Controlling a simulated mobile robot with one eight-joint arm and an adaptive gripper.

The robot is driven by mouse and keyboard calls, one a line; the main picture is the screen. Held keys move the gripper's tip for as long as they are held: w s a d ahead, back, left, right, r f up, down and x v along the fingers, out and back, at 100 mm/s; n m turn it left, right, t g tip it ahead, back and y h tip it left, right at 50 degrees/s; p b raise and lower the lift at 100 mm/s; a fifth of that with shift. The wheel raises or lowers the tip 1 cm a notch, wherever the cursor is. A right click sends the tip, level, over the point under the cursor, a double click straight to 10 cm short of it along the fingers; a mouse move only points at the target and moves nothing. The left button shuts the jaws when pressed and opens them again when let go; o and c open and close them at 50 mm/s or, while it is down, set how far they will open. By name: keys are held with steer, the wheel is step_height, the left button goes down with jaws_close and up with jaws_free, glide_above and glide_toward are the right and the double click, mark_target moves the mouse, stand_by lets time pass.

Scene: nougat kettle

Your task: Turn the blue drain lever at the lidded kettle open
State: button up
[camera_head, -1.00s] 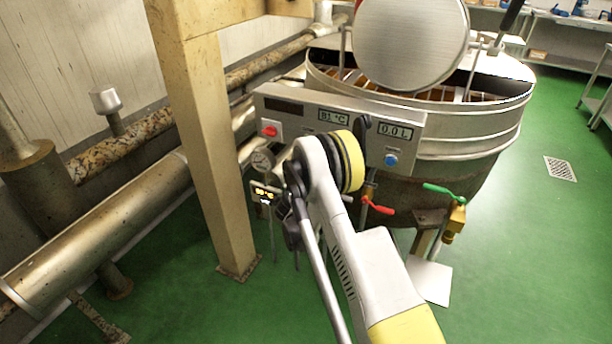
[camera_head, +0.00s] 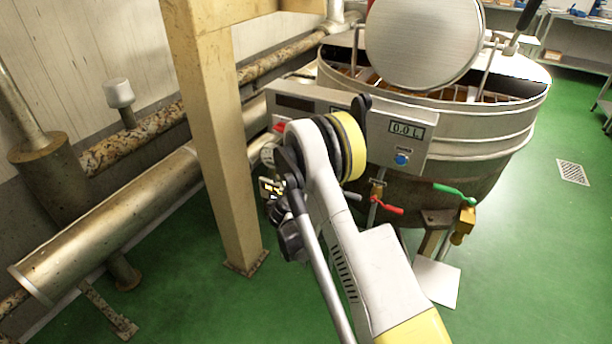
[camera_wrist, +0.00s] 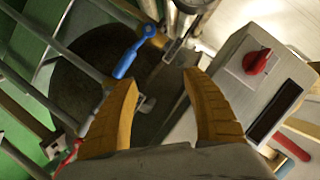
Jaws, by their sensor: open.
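The blue drain lever (camera_wrist: 132,56) shows in the wrist view, above the left fingertip and apart from it. It sits slanted near a metal pipe. My gripper (camera_wrist: 160,80) is open and empty, its two yellow-brown fingers pointing towards the lever and pipe. In the head view my arm hides the gripper and the blue lever. The kettle (camera_head: 470,125) stands at the right in the head view, with its round metal lid (camera_head: 422,45) tilted up.
The control box (camera_head: 410,150) is on the kettle's front; its red knob (camera_wrist: 257,62) is close right of my fingers. A red lever (camera_head: 386,205) and a green lever (camera_head: 455,193) sit below. A beige post (camera_head: 215,140) and pipes stand left. Green floor is clear at right.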

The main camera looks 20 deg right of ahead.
steer(key=shift+s+a+r, duration=0.45)
steer(key=shift+s+a, duration=0.2)
steer(key=shift+a, duration=0.15)
steer(key=shift+s+a+r, duration=0.4)
steer(key=shift+s+a, duration=0.25)
steer(key=shift+a, duration=0.1)
